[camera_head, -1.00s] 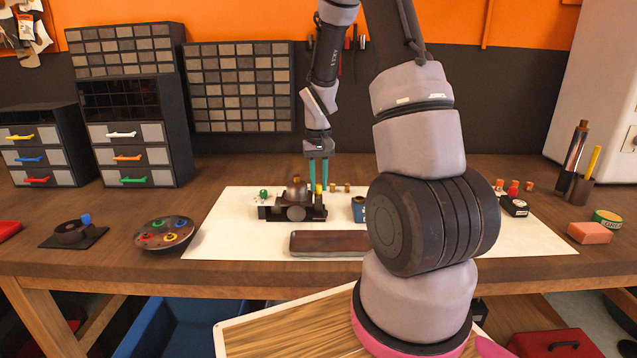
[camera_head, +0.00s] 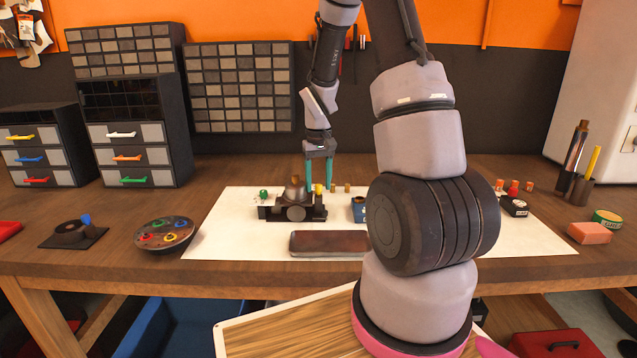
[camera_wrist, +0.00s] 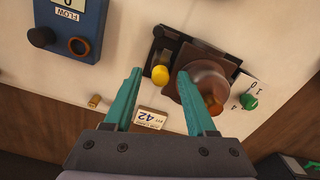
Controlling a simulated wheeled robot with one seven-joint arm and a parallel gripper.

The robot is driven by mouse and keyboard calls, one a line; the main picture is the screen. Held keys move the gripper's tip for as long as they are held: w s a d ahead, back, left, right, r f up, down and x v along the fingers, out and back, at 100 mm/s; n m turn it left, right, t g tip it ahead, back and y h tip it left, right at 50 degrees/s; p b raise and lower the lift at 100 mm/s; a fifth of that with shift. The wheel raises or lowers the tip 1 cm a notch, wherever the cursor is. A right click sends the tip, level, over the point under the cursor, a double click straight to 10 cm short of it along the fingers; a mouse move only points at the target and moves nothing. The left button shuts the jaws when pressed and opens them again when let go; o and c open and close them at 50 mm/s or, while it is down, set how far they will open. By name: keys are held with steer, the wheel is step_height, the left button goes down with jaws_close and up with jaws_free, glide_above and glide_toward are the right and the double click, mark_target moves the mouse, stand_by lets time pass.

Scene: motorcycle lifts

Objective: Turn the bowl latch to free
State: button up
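A dark fixture (camera_head: 290,213) with a rounded brown bowl (camera_head: 295,192) stands on the white mat. In the wrist view the bowl (camera_wrist: 208,80) is at the right finger, which overlaps it in the picture. A yellow knob (camera_wrist: 160,75) on the fixture shows between my fingertips; it also shows in the head view (camera_head: 318,188). A green knob (camera_wrist: 249,101) sits beside printed 0 and 1 marks. I cannot tell for sure which part is the bowl latch. My gripper (camera_head: 319,184) is open, pointing down above the knob, holding nothing; contact is unclear.
A blue box (camera_wrist: 80,20) marked FLOW stands beside the fixture. A white tag (camera_wrist: 150,120) reads 42. A dark tray (camera_head: 328,243) lies in front on the mat (camera_head: 225,238). A round dish (camera_head: 165,234) with coloured pieces stands left. Small brown pegs stand behind.

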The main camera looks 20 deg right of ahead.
mark_target(318, 185)
steer(key=shift+r, duration=0.1)
step_height(318, 185, up, 11)
stand_by(0.5)
stand_by(0.3)
